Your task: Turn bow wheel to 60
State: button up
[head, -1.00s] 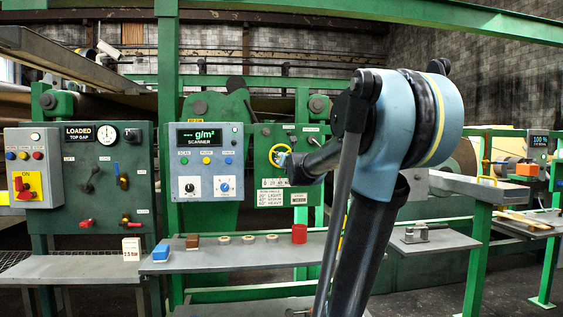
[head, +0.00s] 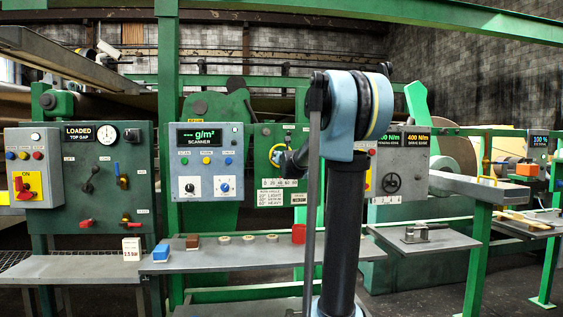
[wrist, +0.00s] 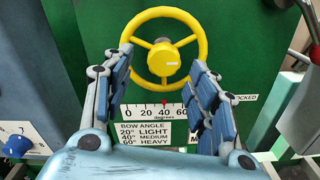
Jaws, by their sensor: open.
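A label (wrist: 145,135) reads 20° light, 40° medium, 60° heavy. My gripper (wrist: 163,65) is open, its two blue fingers spread on either side of the wheel's lower part. I cannot tell whether they touch the rim. In the head view the wheel (head: 274,153) is partly hidden by my wrist.
The grey scanner box (head: 207,162) is left of the wheel panel. A shelf (head: 215,261) below holds a blue block (head: 161,252), a brown block (head: 192,242), several rings and a red block (head: 299,233).

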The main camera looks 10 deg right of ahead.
jog(key=shift+w, duration=1.2)
jog(key=c, duration=1.1)
